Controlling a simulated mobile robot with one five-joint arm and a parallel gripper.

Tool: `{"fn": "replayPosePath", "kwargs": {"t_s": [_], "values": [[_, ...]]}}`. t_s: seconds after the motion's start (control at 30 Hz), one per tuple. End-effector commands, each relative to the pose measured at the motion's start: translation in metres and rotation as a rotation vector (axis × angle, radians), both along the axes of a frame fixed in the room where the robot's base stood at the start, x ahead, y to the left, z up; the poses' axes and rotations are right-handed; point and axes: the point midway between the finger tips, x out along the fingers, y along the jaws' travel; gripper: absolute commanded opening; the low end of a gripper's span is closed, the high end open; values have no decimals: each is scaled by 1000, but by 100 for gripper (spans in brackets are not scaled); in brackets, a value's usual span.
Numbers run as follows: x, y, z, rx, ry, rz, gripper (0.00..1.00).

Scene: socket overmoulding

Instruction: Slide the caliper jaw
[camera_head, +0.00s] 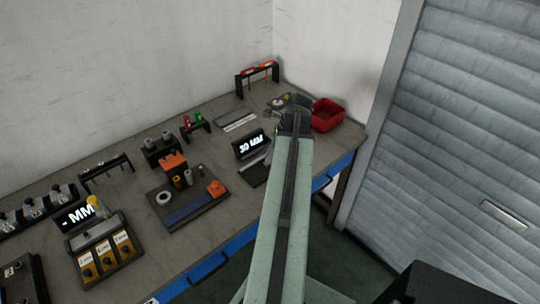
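My green arm reaches up the picture from the bottom, over the right part of the workbench. My gripper (292,108) is dark, small and seen from behind at the arm's far end. Whether its fingers are open or shut does not show. No caliper jaw can be made out for sure. A dark device with a lit display reading "30 UM" (251,145) stands just left of my arm. Its right side lies close to the arm and may be partly hidden. Another display reading "- MM" (79,214) stands at the far left.
A red bin (327,115) stands right of my gripper. Flat grey bars (236,118) lie to the left. A dark tray (186,210) holds a ring and small parts. A rack with red-handled tools (257,75) stands behind. A grey roller shutter (455,130) is at right.

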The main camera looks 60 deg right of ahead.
Motion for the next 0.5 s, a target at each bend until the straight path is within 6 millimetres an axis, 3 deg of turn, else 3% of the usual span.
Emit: {"fn": "replayPosePath", "kwargs": {"t_s": [0.03, 0.07, 0.5], "values": [[0, 0, 0, 0, 0, 0, 8], [0, 0, 0, 0, 0, 0, 0], [1, 0, 0, 0, 0, 1, 0]]}}
